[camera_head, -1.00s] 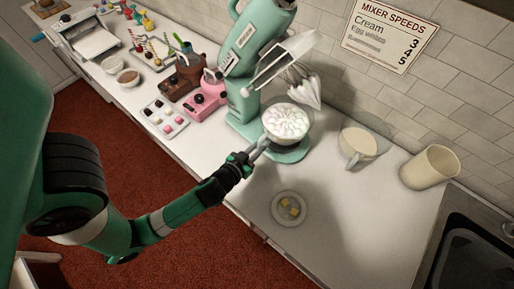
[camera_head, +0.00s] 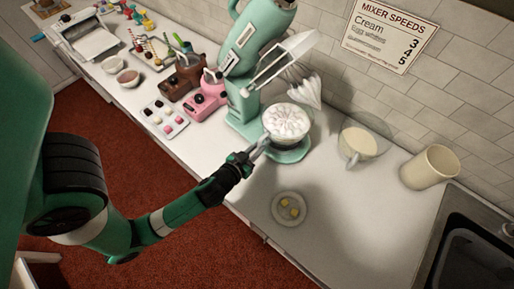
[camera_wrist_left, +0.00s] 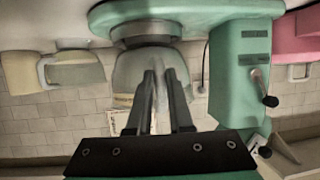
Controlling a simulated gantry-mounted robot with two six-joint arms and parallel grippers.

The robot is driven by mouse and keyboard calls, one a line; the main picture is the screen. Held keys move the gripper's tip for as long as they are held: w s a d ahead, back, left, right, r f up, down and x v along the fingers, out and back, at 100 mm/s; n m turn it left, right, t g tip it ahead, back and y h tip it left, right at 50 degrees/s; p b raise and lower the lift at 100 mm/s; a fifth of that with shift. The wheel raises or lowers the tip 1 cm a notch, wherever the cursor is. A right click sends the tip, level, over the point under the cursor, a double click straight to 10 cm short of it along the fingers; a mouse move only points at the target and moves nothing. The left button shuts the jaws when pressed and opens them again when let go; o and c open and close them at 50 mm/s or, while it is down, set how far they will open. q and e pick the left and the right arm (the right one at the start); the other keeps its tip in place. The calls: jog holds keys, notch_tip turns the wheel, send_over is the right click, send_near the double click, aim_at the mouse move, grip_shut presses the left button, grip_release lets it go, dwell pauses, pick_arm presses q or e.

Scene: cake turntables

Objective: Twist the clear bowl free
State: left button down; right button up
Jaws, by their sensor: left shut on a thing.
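The clear bowl (camera_head: 268,140) sits on the base of the mint-green mixer (camera_head: 242,105) and is filled with white whipped cream (camera_head: 287,121). The mixer's head is tilted up, with the whisk (camera_head: 305,88) hanging above and behind the bowl. My left gripper (camera_head: 257,150) reaches in from the front left and is shut on the bowl's handle at its near side. In the left wrist view, which looks upside down, the two fingers (camera_wrist_left: 160,85) close together in front of the bowl (camera_wrist_left: 128,72). The exact grip on the handle is partly hidden. My right gripper is not in view.
A small plate (camera_head: 290,218) with yellow pieces lies in front of the mixer. A cup (camera_head: 357,145) and a cream-coloured jar (camera_head: 430,167) stand to the right, before the sink (camera_head: 470,250). Pink (camera_head: 205,97) and brown (camera_head: 181,78) appliances stand to the left.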

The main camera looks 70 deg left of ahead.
pick_arm(q)
jog(key=shift+f, duration=0.1)
jog(key=shift+w+d+f+b, duration=0.1)
jog(key=shift+w+d+b, duration=0.2)
jog(key=shift+b, duration=0.55)
jog(key=shift+d+r+n+g+y, duration=0.2)
jog(key=shift+n+g+y, duration=0.1)
jog(key=shift+n+y, duration=0.1)
jog(key=shift+w+d+n+p, duration=0.2)
jog(key=shift+n+p, duration=0.1)
jog(key=shift+p, duration=0.5)
jog(key=shift+f, duration=0.1)
jog(key=c, duration=0.7)
grip_release()
jog(key=shift+c, duration=0.2)
